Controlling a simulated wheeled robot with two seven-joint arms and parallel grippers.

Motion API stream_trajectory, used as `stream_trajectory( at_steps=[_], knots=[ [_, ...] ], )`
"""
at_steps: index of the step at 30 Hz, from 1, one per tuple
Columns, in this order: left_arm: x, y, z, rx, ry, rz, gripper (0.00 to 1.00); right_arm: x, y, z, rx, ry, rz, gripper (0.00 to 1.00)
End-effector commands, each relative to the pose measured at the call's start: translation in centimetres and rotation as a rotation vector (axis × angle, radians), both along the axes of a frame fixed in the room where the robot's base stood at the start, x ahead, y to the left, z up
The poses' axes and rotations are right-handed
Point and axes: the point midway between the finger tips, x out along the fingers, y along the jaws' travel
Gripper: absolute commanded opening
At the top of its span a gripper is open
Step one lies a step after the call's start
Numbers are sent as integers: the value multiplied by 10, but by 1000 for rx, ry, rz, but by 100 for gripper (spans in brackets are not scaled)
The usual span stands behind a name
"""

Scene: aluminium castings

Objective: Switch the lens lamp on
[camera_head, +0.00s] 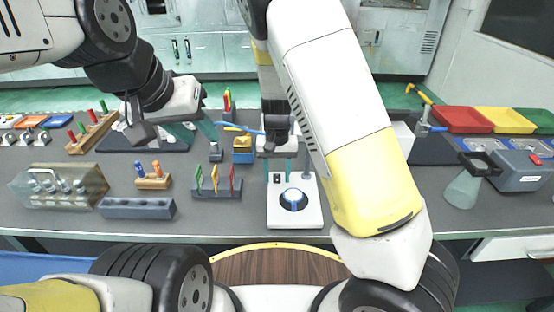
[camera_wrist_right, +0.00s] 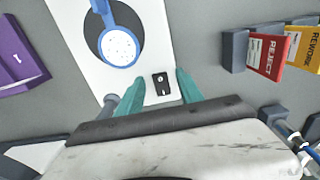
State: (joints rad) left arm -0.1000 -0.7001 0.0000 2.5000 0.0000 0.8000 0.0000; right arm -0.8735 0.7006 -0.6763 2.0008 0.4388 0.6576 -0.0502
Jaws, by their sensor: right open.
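The lens lamp has a white base plate (camera_head: 310,214) (camera_wrist_right: 75,28), a blue-rimmed round lens (camera_head: 293,199) and a small black switch (camera_head: 277,178). In the right wrist view the lens (camera_wrist_right: 119,46) shows a pale, speckled face over a dark disc. I cannot tell whether it is lit. The switch (camera_wrist_right: 161,83) sits on the plate between my right gripper's teal fingertips (camera_wrist_right: 158,92). My right gripper (camera_head: 280,168) points down over the plate, open and empty. My left gripper (camera_head: 197,131) is open and empty, over the back left of the bench.
A rack with coloured tags (camera_head: 217,188) stands left of the lamp. A blue-yellow block (camera_head: 243,151) is behind it.

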Motion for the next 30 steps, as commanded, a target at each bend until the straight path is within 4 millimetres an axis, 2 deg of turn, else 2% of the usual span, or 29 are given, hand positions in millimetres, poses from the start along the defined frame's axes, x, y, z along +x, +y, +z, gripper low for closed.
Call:
stream_trajectory(
  at_steps=[6, 8, 13, 20, 30],
  knots=[
    [0, 0, 0, 0, 0, 0, 36, 0, 0, -1, 0, 0, 0, 44],
    [0, 0, 0, 0, 0, 0, 36, 0, 0, 0, 0, 0, 0, 34],
    [0, 0, 0, 0, 0, 0, 36, 0, 0, 0, 1, 0, 0, 0],
    [0, 0, 0, 0, 0, 0, 36, 1, 1, 0, 2, 19, 0, 0],
    [0, 0, 0, 0, 0, 0, 36, 7, 0, 1, 2, 209, -1, 0]
  ],
)
